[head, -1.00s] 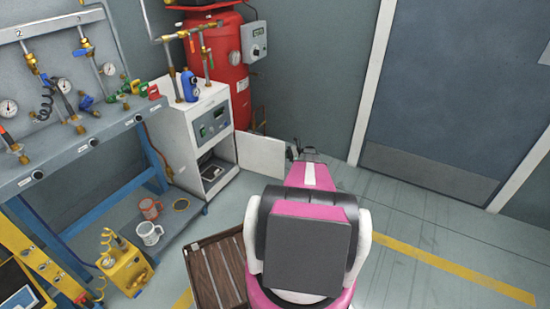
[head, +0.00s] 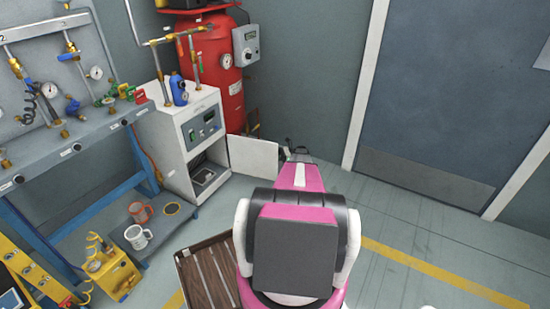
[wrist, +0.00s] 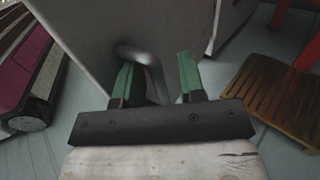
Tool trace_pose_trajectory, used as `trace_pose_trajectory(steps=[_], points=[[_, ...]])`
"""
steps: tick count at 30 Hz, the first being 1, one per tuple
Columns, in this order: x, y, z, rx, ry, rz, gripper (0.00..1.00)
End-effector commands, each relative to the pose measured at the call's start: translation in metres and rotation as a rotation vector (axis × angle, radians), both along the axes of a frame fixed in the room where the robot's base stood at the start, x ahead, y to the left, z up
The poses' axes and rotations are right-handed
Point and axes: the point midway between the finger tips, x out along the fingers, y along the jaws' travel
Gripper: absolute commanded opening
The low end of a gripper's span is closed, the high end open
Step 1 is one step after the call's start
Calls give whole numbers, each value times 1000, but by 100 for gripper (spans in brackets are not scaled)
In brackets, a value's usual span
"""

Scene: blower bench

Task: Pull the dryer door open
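The dryer (head: 178,148) is a white cabinet with a small display panel, left of centre in the head view. Its white door (head: 254,156) stands swung out to the right, and the lower compartment is exposed. In the wrist view the door is a broad grey panel (wrist: 85,40) with a bent metal handle (wrist: 150,66). My gripper (wrist: 156,80) is at the door's free edge, its green fingers apart on either side of the handle. A gap shows on the right finger's side; contact on the left cannot be told. In the head view my arm mostly hides the gripper (head: 301,154).
A red tank (head: 217,70) stands behind the dryer. A dark slatted wooden platform (head: 205,275) lies on the floor left of my arm. Mugs (head: 138,236) sit on the low shelf beneath the bench at left. Floor to the right is clear up to the grey room door (head: 440,90).

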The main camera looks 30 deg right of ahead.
Motion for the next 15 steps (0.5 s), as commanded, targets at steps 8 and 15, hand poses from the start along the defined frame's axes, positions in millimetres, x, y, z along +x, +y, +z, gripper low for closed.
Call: trace_pose_trajectory(steps=[8, 15], points=[[-1, -5, 0, 0, 0, 0, 37], [-8, -33, -1, -1, 0, -2, 37]])
